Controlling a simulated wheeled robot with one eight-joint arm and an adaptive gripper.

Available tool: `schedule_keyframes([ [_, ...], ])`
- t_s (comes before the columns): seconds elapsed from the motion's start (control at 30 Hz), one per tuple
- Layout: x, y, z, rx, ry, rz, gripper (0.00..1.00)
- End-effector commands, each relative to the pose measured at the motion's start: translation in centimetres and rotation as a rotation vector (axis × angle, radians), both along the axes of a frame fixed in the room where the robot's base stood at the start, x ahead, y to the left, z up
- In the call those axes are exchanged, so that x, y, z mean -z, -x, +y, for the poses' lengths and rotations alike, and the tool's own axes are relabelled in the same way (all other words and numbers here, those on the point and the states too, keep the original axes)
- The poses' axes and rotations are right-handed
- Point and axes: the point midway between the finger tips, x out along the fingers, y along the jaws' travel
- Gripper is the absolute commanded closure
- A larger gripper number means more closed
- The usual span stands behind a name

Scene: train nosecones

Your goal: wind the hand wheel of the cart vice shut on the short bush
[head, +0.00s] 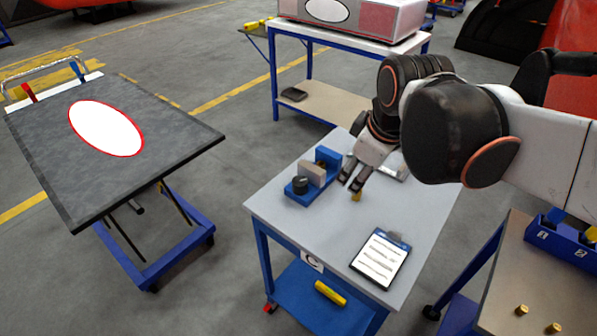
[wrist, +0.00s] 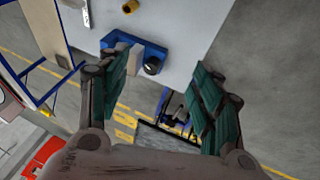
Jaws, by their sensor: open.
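The cart vice (head: 326,156) is blue with a pale jaw block (head: 312,172), on the grey top of the near cart. Its black hand wheel (head: 300,186) is at the left end; the wheel also shows in the wrist view (wrist: 152,66). My gripper (head: 349,184) is open and empty, to the right of the vice in the head view. In the wrist view its fingers (wrist: 165,78) are spread, apart from the wheel. A brass bush (head: 356,196) stands near the fingertips.
A clipboard (head: 380,259) lies on the cart's front part. A tilted dark table (head: 170,135) stands at left. A bench (head: 345,38) stands behind. At lower right a bench (head: 500,285) holds two brass pieces and a blue numbered bin (head: 562,242).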

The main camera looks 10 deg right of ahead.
Motion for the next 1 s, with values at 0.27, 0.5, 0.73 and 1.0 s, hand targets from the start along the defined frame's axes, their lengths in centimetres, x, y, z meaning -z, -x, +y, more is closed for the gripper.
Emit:
schedule_keyframes([
  [0.27, -0.2, -5.9, 2.2, -0.426, 0.157, 0.096, 0.41],
  [0.5, 1.2, -10.6, 4.4, -0.808, 0.262, 0.171, 0.41],
  [0.73, 3.6, -14.9, 6.7, -1.184, 0.333, 0.231, 0.41],
  [1.0, 7.2, -18.5, 9.1, -1.568, 0.374, 0.275, 0.41],
])
